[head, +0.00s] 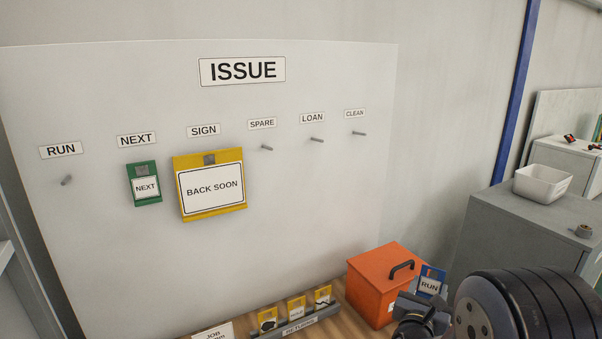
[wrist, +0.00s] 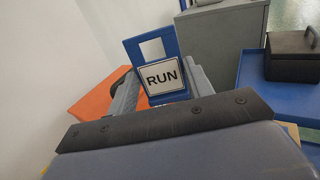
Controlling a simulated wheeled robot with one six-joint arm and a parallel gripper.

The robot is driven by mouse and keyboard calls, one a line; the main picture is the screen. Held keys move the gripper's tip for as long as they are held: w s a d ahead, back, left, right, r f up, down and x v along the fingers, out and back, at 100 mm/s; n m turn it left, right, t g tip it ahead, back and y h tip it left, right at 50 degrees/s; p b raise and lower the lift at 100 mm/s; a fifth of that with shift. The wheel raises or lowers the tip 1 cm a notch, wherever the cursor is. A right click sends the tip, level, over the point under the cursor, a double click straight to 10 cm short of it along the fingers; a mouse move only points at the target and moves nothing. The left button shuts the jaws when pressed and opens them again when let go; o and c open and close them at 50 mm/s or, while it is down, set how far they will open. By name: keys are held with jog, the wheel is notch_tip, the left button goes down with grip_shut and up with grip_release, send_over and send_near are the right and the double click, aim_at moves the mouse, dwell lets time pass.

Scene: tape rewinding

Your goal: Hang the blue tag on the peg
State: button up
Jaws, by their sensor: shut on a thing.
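The blue tag (head: 431,283) carries a white label reading RUN and has a square window near its top. In the wrist view the blue tag (wrist: 153,48) stands upright between the fingers. My gripper (head: 424,302) is shut on its lower part, in front of the orange box at the lower right. The fingers also show in the wrist view (wrist: 158,94). The board has several pegs; the bare peg (head: 66,180) under the RUN label (head: 61,150) is at the far left, well away from my gripper.
A green NEXT tag (head: 145,184) and a yellow BACK SOON sign (head: 210,186) hang on the board. The pegs under SPARE (head: 267,148), LOAN (head: 317,140) and CLEAN (head: 359,133) are bare. Below stand a returns rack (head: 298,327) with yellow tags and an orange box (head: 385,284).

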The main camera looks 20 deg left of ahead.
jog(key=a+r+n+y, duration=0.2)
jog(key=a+r+y, duration=0.1)
jog(key=a+r, duration=0.5)
jog(key=a+r+n+y, duration=0.2)
jog(key=a+r+y, duration=0.3)
jog(key=a, duration=0.5)
jog(key=s+a+r+n+g+y, duration=0.2)
jog(key=s+a+r+n+y, duration=0.15)
jog(key=a+r, duration=0.35)
jog(key=s+a+r+n+g+y, duration=0.1)
jog(key=s+a+r+n+y, duration=0.1)
jog(key=s+a+r, duration=0.35)
jog(key=shift+m, duration=0.25)
jog(key=shift+s+a+p+x, duration=0.2)
jog(key=shift+a+p+x, duration=0.15)
jog(key=shift+x, duration=1.45)
jog(key=shift+s+a+p+x, duration=0.25)
jog(key=shift+p+x, duration=0.2)
jog(key=shift+x, duration=1.3)
jog(key=shift+s+a+p+x, duration=0.25)
jog(key=shift+p+x, duration=0.15)
jog(key=shift+x, duration=1.4)
jog(key=o, duration=1)
